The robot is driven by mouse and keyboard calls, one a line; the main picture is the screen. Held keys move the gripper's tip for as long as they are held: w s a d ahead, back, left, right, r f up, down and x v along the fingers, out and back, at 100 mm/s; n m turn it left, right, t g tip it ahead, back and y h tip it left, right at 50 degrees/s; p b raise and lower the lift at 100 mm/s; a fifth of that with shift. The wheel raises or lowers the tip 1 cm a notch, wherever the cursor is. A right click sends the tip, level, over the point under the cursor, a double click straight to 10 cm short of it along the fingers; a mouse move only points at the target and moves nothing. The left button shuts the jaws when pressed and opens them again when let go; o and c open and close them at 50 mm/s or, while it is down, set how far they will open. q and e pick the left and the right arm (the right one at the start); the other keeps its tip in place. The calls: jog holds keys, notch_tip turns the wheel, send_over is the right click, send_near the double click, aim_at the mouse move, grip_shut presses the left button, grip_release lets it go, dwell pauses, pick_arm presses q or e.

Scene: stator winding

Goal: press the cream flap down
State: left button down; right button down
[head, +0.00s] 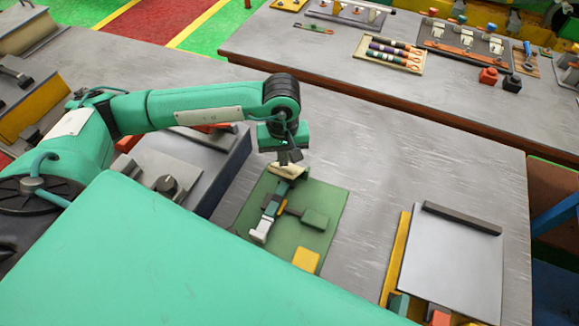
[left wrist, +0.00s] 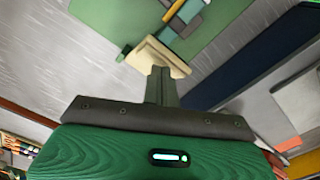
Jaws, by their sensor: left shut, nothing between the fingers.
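The cream flap (head: 287,172) is at the far end of a green board (head: 245,215) on the grey table. In the left wrist view the cream flap (left wrist: 158,54) is a pale slab beyond my fingers. My left gripper (head: 290,157) is shut with nothing between its fingers, pointing down over the flap. In the left wrist view its fingertips (left wrist: 160,72) overlap the flap's near edge; whether they touch it I cannot tell. The flap looks slightly tilted. My right gripper is not in view.
Green, yellow and white parts, including a white block (head: 261,230) and a yellow pad (head: 305,259), lie on the board. A grey box (head: 222,165) stands close on the left. A grey panel (head: 450,262) lies at the right. Bare table lies between board and panel.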

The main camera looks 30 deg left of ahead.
pick_arm(q)
jog(key=shift+s+f, duration=0.15)
jog(key=shift+f, duration=0.2)
jog(key=shift+b, duration=0.3)
jog(key=shift+r, duration=0.1)
jog(key=shift+w+r+p, duration=0.25)
jog(key=shift+r+p, duration=0.15)
jog(key=shift+r, duration=0.4)
notch_tip(320, 180, up, 6)
jog(key=p, duration=0.1)
jog(key=shift+s+p, duration=0.15)
jog(key=shift+p, duration=0.2)
